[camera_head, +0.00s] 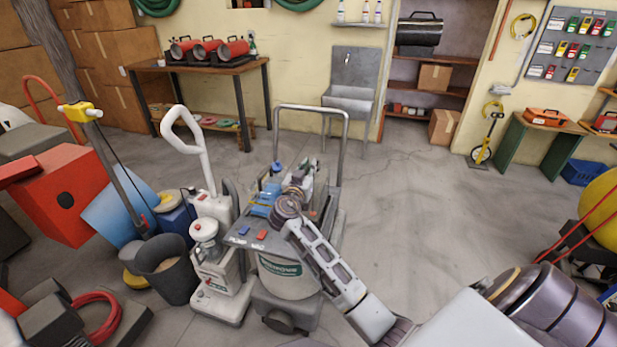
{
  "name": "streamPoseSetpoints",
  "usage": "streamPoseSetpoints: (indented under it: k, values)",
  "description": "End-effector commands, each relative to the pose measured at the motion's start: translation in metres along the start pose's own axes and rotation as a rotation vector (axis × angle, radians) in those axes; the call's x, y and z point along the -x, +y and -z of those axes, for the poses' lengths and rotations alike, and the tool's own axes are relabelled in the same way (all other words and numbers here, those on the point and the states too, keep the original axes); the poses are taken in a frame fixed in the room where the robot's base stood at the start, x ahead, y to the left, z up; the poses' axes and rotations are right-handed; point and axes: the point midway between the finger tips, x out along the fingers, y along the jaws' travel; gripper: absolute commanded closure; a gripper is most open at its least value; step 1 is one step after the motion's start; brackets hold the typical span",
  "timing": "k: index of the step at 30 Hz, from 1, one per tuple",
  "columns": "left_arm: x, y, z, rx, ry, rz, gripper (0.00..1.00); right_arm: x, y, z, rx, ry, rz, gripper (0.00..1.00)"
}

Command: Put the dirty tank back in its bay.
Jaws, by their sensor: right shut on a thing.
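A grey floor-cleaning machine (240,238) with a tall push handle stands in the middle, its deck marked PUMP and VAC beside a blue and a red switch. A round pale tank (287,285) with a green label shows low in its front. My right gripper (297,182) is over the machine's deck, shut on what seems to be the top of the dirty tank (318,190), a greyish body with blue parts. My wrist hides the grip and most of that tank. I cannot tell whether it is seated in its bay. My left gripper is out of view.
A white upright machine (213,265) and a dark bucket (168,270) stand close on the left. A red box-shaped machine (65,195) is farther left. A workbench (200,68) with red heaters stands behind. The floor (400,200) right of the machine is clear.

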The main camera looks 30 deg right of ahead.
Motion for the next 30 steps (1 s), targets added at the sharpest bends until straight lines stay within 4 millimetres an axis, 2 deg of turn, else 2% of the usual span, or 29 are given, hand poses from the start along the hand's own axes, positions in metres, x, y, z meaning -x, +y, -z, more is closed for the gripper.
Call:
streamPoseSetpoints:
  k: [10, 30]
  values:
    - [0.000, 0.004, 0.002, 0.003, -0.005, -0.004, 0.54, 0.000, 0.000, -0.030, 0.001, 0.002, 0.000, 1.00]
    - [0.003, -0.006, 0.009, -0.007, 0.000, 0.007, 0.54, 0.000, 0.000, -0.033, -0.001, 0.002, 0.000, 1.00]
